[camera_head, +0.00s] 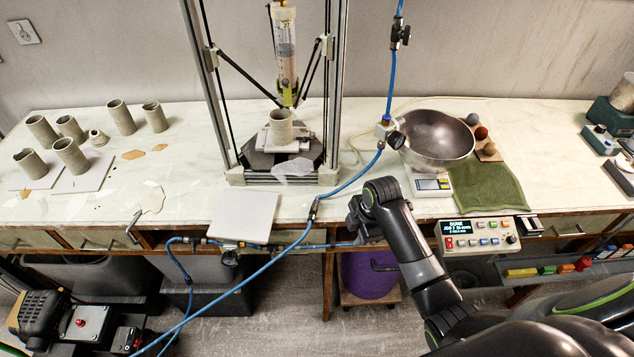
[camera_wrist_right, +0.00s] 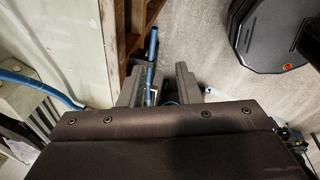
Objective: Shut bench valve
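Blue air hose (camera_head: 349,187) crosses the bench and hangs over its front edge. Contact cannot be told. My left gripper is not in view.
The bench (camera_head: 180,185) holds clay cups at left, a clay printer (camera_head: 280,150) in the middle, a steel bowl (camera_head: 437,140), a scale (camera_head: 432,187) and a green cloth (camera_head: 485,187). A control box (camera_head: 481,236) hangs at the front edge. A purple bin (camera_head: 368,277) stands below.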

